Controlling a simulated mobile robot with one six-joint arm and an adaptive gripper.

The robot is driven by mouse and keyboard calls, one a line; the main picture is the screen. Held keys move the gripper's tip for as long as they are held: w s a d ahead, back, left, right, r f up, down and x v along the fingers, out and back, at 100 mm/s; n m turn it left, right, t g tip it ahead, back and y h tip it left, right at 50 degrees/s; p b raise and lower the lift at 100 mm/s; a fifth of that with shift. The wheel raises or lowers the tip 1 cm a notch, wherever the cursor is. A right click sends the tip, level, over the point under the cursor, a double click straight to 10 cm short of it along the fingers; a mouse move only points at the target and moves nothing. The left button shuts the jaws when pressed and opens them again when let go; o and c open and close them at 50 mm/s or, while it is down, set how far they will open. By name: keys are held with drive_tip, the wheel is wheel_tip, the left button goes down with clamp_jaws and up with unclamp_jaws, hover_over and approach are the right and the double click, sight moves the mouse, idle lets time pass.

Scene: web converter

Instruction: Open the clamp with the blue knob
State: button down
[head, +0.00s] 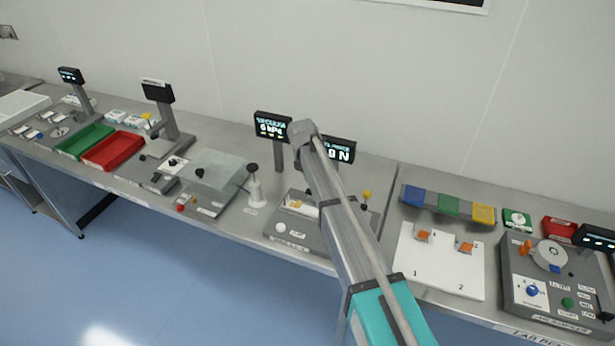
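No clamp with a blue knob can be made out for certain in the head view. A small blue knob (532,291) sits on a white plate on the front of the grey machine at the far right. A fixture (285,240) stands on the bench in the middle, with a white ball knob (280,227) at its front and a yellow knob (367,194) at its back right. My arm crosses in front of this fixture and hides part of it. My gripper is not visible, so its state does not show.
Displays (272,126) stand behind the fixture. To the left are a clear-covered box (215,172), a red tray (113,150) and a green tray (84,141). To the right, a white board (440,268) carries orange pieces. Open blue floor (150,270) lies in front.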

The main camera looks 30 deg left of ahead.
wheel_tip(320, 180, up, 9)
drive_tip(key=p, duration=0.8)
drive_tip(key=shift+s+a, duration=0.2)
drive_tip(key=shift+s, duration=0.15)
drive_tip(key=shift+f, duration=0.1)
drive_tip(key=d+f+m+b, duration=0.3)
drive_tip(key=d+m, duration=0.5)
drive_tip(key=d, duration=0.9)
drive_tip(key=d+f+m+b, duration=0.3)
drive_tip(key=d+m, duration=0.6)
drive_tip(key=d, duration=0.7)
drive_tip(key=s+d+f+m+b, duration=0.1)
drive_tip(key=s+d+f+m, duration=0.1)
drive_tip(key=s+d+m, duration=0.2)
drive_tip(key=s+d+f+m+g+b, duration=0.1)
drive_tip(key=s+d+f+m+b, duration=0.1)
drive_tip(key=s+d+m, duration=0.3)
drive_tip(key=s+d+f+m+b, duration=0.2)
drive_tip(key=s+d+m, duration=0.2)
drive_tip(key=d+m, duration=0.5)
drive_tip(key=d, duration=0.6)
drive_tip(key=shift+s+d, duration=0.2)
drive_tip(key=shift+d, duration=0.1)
